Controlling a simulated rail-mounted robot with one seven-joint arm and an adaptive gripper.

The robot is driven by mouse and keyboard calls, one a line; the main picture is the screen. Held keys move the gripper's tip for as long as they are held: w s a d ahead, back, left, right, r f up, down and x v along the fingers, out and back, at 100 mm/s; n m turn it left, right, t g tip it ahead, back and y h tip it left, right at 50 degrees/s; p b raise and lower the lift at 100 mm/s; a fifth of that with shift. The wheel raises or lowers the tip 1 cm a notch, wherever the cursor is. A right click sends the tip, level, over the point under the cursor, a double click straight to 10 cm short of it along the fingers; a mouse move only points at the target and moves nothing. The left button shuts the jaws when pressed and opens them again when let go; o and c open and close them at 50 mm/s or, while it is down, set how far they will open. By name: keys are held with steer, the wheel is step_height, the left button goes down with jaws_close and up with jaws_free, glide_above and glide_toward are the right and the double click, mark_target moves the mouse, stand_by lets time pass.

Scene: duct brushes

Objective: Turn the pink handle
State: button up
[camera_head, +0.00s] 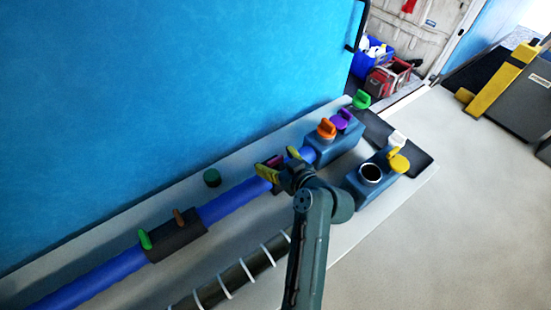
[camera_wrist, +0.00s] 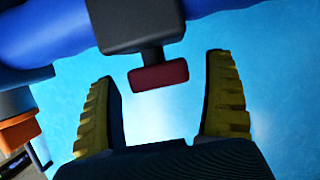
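The pink handle (camera_wrist: 158,75) looks dark pinkish red in the wrist view. It is a short bar on a stem from a dark grey valve block (camera_wrist: 135,25) on a blue pipe. My gripper (camera_wrist: 163,68) is open, with its yellow ribbed fingers one on each side of the handle. Clear gaps show between the handle and both fingers. In the head view my gripper (camera_head: 280,163) is at the pipe, and a bit of the pink handle (camera_head: 275,160) shows between the fingers. Most of the valve block is hidden behind the gripper there.
An orange handle (camera_head: 326,128) and a purple handle (camera_head: 339,121) stand close beyond my gripper. A block with green (camera_head: 145,239) and brown (camera_head: 179,216) handles sits nearer on the blue pipe (camera_head: 240,199). A dark ringed hose (camera_head: 240,276) lies alongside. The blue wall (camera_head: 150,90) is behind.

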steer(key=shift+r, duration=0.1)
steer(key=v, duration=1.2)
steer(key=w+a+r+n+t, duration=0.1)
steer(key=a+r+t, duration=0.1)
steer(key=a+r, duration=0.35)
steer(key=w+a+r+n+t, duration=0.1)
steer(key=a+r, duration=0.1)
steer(key=r, duration=0.6)
steer(key=s+d+r+m+t+h, duration=0.4)
steer(key=s+r+m, duration=0.15)
steer(key=r, duration=0.45)
steer(key=s+d+r+m+t+h, duration=0.4)
steer(key=s+r, duration=0.3)
steer(key=r, duration=0.2)
step_height(320, 180, up, 34)
steer(key=p, duration=3.4)
steer(key=shift+w+p, duration=0.3)
steer(key=shift+p, duration=0.05)
